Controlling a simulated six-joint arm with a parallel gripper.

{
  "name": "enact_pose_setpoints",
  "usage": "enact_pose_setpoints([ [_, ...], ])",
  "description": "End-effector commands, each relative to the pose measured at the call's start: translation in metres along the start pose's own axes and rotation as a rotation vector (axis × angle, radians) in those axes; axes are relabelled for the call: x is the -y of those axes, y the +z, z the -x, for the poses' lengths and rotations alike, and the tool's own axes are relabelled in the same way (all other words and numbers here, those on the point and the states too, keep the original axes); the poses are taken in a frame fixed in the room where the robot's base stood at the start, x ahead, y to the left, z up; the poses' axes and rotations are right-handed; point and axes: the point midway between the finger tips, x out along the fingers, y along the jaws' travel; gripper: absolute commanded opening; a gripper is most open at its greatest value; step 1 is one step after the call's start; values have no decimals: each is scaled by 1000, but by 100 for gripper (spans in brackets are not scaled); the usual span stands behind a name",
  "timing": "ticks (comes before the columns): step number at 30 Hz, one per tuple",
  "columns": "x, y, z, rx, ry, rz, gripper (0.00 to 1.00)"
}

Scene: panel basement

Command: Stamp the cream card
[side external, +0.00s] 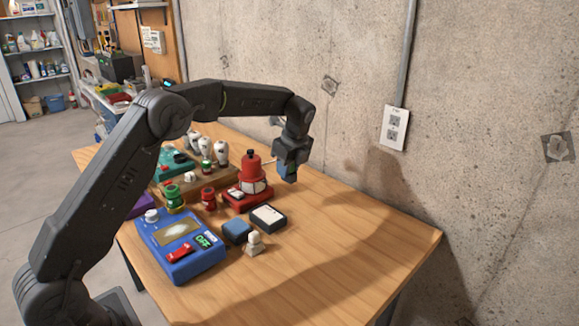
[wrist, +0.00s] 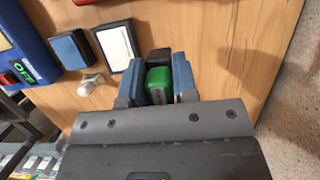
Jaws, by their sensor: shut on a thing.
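A pale, cream-looking card (side external: 268,216) lies in a dark frame on the table; it also shows in the wrist view (wrist: 117,43), left of my gripper. My gripper (side external: 287,174) is above the table, behind and right of the card in the side view. In the wrist view its blue fingers (wrist: 159,80) are shut on a green block-like thing (wrist: 159,78), with a dark part at its far end. Whether this is a stamp I cannot tell. A blue pad (side external: 236,231) in a dark frame sits beside the card, apart from my gripper.
A small cream knob-shaped piece (side external: 254,243) stands in front of the card. A blue box marked OFF (side external: 180,262), a red device (side external: 250,170) and a wooden rack (side external: 180,187) with white-topped pieces crowd the left. The table's right side is clear; a concrete wall (side external: 480,90) stands behind.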

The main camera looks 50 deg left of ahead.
Motion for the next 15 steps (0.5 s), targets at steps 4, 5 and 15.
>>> enact_pose_setpoints([
  [4, -24, 2, 2, 2, 1, 1, 12],
  [5, -30, 2, 2, 2, 1, 1, 12],
  [15, -77, 0, -2, 0, 1, 0, 12],
])
